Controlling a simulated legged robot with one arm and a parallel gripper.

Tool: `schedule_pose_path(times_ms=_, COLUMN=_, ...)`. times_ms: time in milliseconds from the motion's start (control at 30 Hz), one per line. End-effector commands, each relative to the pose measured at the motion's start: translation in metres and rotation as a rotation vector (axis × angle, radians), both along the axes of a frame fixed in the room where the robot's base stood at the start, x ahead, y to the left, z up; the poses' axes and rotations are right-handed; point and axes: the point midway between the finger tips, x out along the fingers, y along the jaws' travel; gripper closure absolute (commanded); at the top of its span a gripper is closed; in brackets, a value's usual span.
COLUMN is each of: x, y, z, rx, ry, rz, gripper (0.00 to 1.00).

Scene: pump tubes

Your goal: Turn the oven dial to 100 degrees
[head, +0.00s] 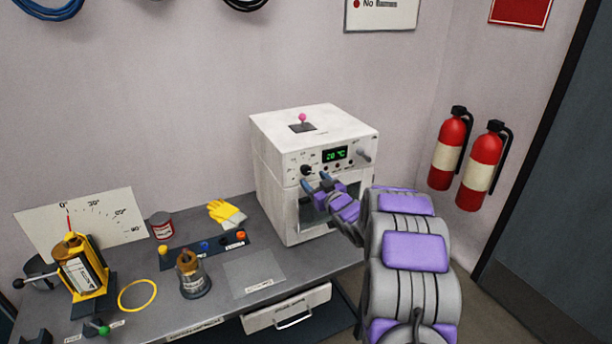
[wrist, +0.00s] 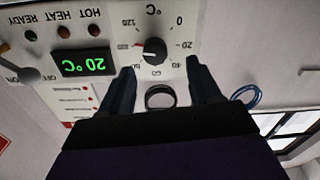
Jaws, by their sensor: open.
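The white oven (head: 320,135) stands on the bench against the wall. Its black dial (head: 306,170) is on the front panel, left of a green display (head: 335,154) reading 20 °C. In the wrist view the panel is upside down. There the dial (wrist: 154,51) sits within a printed scale, with a reddish mark at its left edge; I cannot tell its exact setting. My gripper (head: 316,181) is just in front of the panel, close below the dial. Its two dark fingers (wrist: 157,75) are spread apart with nothing between them, and the dial lies just beyond the tips.
An on/off lever (wrist: 20,75) and indicator lights are on the same panel. Fire extinguishers (head: 485,165) hang at right.

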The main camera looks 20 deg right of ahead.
Motion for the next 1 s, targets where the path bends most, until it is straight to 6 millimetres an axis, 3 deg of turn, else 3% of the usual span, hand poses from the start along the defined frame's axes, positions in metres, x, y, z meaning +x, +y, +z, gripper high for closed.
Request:
schedule_pose_path(times_ms=200, x=0.033, y=0.001, z=-0.001, rx=-0.002, ry=-0.003, rz=0.000, gripper=0.37)
schedule_pose_path(times_ms=400, x=0.053, y=0.004, z=0.001, rx=-0.003, ry=-0.005, rz=0.002, gripper=0.37)
schedule_pose_path(times_ms=867, x=0.062, y=0.003, z=0.001, rx=0.000, ry=-0.001, rz=-0.001, gripper=0.37)
schedule_pose_path(times_ms=1000, x=0.062, y=0.003, z=0.001, rx=0.000, ry=-0.002, rz=-0.001, gripper=0.47)
